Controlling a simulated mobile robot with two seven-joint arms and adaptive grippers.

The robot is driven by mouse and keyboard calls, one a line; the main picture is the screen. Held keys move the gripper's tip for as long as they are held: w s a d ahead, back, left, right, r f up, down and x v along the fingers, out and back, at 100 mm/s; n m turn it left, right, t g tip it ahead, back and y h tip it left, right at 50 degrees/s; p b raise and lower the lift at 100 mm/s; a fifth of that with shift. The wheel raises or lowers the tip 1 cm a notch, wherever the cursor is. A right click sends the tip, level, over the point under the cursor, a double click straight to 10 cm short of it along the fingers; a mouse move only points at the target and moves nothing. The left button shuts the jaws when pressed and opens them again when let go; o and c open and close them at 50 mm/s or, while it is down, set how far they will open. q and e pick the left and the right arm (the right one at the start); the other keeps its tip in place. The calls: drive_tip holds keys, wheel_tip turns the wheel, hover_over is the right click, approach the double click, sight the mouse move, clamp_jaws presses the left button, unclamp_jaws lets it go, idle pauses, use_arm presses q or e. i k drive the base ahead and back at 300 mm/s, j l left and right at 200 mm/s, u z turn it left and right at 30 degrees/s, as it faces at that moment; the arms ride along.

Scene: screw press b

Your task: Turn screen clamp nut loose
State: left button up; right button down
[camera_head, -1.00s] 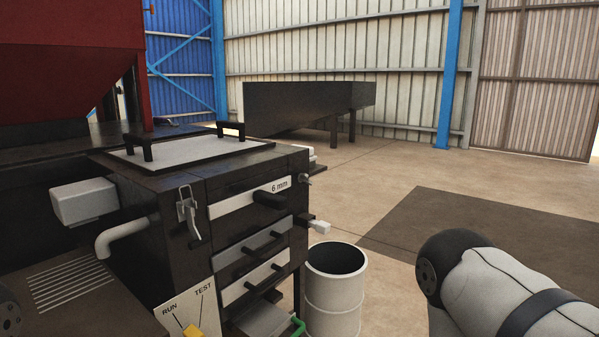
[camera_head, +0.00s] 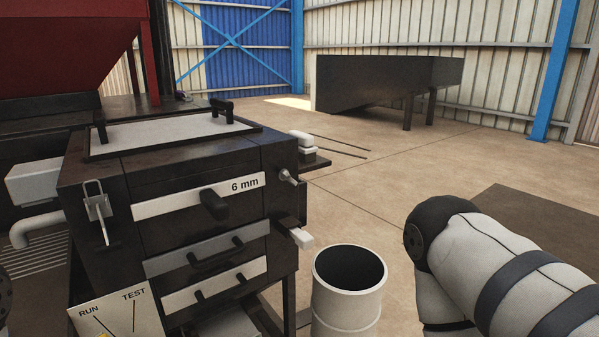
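The dark screw press cabinet (camera_head: 105,171) stands at the left of the head view. Its front has a white screen drawer labelled 6 mm (camera_head: 160,208) with a black handle. A small metal clamp nut (camera_head: 289,177) sits on the cabinet's right side, level with that drawer. A metal latch (camera_head: 96,207) hangs on the left part of the front. My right arm is at the lower right, well apart from the cabinet, and its gripper is out of view. A sliver of my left arm shows at the left edge, and its gripper is out of view.
Two more drawers lie below the 6 mm one. A light block lever (camera_head: 301,237) sticks out at right. A white barrel (camera_head: 346,311) stands beside the cabinet. A RUN/TEST panel (camera_head: 120,315) is at lower left. A dark bin (camera_head: 385,82) stands behind. The floor between is open.

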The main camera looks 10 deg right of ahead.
sight(283, 174)
drive_tip(key=i+l+u, duration=0.1)
drive_tip(key=l+u, duration=0.2)
drive_tip(key=l, duration=0.45)
drive_tip(key=l+u, duration=0.25)
drive_tip(key=l, duration=0.5)
drive_tip(key=k+l+u, duration=0.2)
drive_tip(key=l, duration=0.15)
drive_tip(key=i+l, duration=0.05)
